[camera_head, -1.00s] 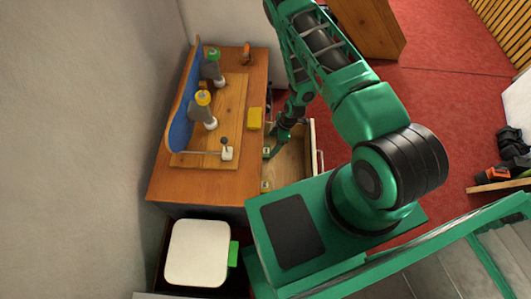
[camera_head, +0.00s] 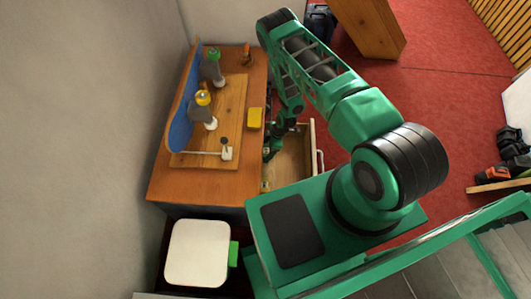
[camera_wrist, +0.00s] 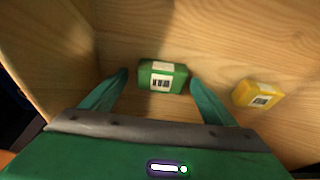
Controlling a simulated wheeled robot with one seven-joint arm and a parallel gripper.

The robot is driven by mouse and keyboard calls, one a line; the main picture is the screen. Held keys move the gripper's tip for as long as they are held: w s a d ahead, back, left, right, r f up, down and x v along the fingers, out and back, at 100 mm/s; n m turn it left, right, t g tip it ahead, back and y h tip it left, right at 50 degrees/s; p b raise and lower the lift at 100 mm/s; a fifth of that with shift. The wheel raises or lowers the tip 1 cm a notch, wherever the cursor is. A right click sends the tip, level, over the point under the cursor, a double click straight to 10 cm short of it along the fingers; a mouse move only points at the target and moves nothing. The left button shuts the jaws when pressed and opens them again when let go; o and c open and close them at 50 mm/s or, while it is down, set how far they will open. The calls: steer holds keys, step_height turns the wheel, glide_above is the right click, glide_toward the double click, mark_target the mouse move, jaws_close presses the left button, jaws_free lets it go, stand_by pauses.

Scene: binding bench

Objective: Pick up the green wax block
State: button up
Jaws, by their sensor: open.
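The green wax block (camera_wrist: 178,78), with a white label on its face, lies on the wooden floor of the open drawer in the wrist view. My gripper (camera_wrist: 158,80) is open, with one finger on each side of the block as seen from the wrist. I cannot tell whether the fingers touch it or are still above it. In the head view my gripper (camera_head: 272,150) reaches down into the drawer (camera_head: 293,158); the green block cannot be made out there.
A yellow labelled block (camera_wrist: 257,94) lies right of the green one in the drawer. Drawer walls stand close around. On the bench (camera_head: 215,182) are another yellow block (camera_head: 254,118) and bottles with a green and a yellow top. A white-topped stool (camera_head: 197,252) stands in front.

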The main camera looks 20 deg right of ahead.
steer(key=c, duration=1.1)
steer(key=shift+c, duration=0.2)
steer(key=shift+r, duration=0.1)
